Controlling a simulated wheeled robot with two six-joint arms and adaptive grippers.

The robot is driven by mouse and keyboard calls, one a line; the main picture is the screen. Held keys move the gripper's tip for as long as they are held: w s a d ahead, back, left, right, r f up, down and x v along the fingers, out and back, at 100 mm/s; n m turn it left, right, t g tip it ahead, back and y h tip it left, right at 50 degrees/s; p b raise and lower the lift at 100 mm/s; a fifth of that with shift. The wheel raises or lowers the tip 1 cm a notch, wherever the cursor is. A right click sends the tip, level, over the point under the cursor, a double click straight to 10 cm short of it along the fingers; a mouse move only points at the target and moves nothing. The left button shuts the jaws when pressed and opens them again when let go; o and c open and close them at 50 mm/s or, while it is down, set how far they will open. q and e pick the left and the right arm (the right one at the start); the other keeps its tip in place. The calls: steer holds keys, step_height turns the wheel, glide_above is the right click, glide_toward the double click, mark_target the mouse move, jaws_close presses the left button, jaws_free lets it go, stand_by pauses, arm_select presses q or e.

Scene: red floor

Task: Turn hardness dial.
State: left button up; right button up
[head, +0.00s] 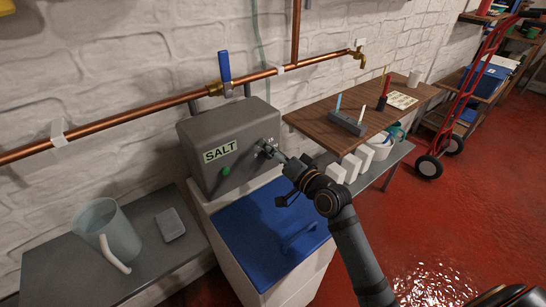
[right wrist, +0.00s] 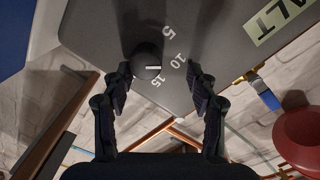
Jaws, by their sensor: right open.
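The grey softener box labelled SALT (head: 228,143) stands against the wall on a white cabinet with a blue lid. Its hardness dial (right wrist: 146,58) is a dark round knob with a white mark, beside the printed numbers 5, 10 and 15. In the right wrist view the mark points right, toward the 10 and 15 side. My right gripper (right wrist: 158,75) is open, with one finger on each side of the dial; I cannot tell whether they touch it. In the head view this gripper (head: 272,153) is at the box's front face and largely hides the dial. My left gripper is not in view.
A green button (head: 226,171) is on the box front. A copper pipe with a blue-handled valve (head: 224,68) runs above. The blue lid (head: 270,228) lies below my right arm. A wooden shelf (head: 335,108) stands to the right, and a pitcher (head: 108,232) to the left.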

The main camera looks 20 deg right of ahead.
mark_target(265, 122)
step_height(265, 122, up, 8)
steer(key=shift+f, duration=0.1)
steer(key=shift+s, duration=0.1)
steer(key=s+d+f+n+t+h+p, duration=0.25)
steer(key=d+n+h, duration=0.6)
steer(key=n, duration=0.85)
steer(key=s+a+f+n+y+p, duration=0.1)
steer(key=s+f+n+y, duration=0.1)
steer(key=n, duration=0.8)
steer(key=s+a+f+n+g+y+p, duration=0.1)
steer(key=s+a+f+n+y, duration=0.1)
steer(key=n, duration=0.8)
steer(key=s+a+f+n+g+y+p, duration=0.1)
steer(key=s+a+f+n+y, duration=0.1)
steer(key=n, duration=0.9)
steer(key=shift+s+a+f+y, duration=0.1)
steer(key=shift+s+f+y, duration=0.65)
steer(key=shift+y, duration=0.5)
steer(key=shift+w+a+r+p, duration=0.1)
steer(key=shift+w+p, duration=0.25)
steer(key=shift+w, duration=0.1)
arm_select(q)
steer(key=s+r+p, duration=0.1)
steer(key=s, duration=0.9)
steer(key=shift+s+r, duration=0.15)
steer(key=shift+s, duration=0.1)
arm_select(e)
steer(key=x, duration=0.9)
steer(key=shift+w+a, duration=0.15)
steer(key=shift+w, duration=0.2)
